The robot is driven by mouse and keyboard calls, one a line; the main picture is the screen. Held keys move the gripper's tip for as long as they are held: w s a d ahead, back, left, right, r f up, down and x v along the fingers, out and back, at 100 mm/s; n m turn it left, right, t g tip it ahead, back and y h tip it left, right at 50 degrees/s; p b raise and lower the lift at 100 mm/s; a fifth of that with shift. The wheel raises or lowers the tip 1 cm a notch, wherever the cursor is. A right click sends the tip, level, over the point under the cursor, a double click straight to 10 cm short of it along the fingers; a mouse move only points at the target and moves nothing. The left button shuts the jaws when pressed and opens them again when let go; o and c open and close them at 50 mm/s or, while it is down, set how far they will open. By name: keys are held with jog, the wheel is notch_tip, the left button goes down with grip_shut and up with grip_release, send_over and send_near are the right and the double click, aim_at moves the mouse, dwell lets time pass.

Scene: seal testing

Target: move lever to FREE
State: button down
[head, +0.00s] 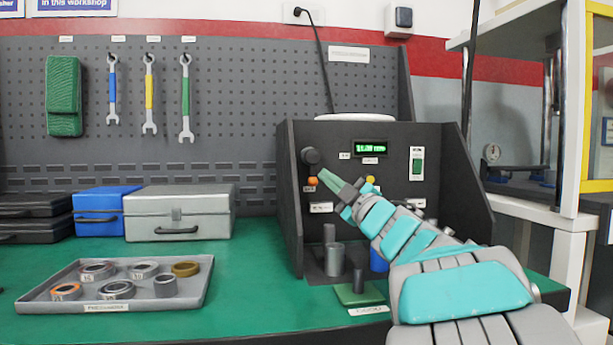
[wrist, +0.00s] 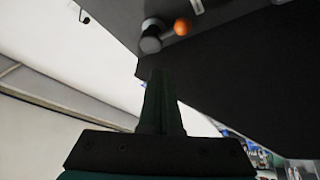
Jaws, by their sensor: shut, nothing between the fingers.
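The dark test machine (head: 288,215) stands on the green bench. An orange ball (head: 312,181), which may be the lever's end, sits on the left of its front panel, below a black round knob (head: 311,157). In the wrist view the orange ball (wrist: 183,27) is at the top, beside a grey-black knob (wrist: 150,40). I cannot read a FREE marking. My gripper (head: 324,174) is shut and empty, its tip just right of the orange ball in the head view. In the wrist view its closed fingers (wrist: 158,85) point toward the knob, apart from it.
The panel also has a green display (head: 371,148), a green switch (head: 417,165) and a yellow ball (head: 370,180). Grey cylinders (head: 334,258) stand below. A tray (head: 40,303) of rings and a silver case (head: 178,205) are left. Side walls flank the panel.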

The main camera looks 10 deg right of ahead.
aim_at(312, 167)
jog(key=shift+n+g+y, duration=0.6)
jog(key=shift+n+g, duration=0.3)
jog(key=f, duration=0.1)
jog(key=d+f, duration=0.1)
jog(key=f, duration=0.1)
jog(key=shift+s+d+f, duration=0.35)
jog(key=x, duration=1)
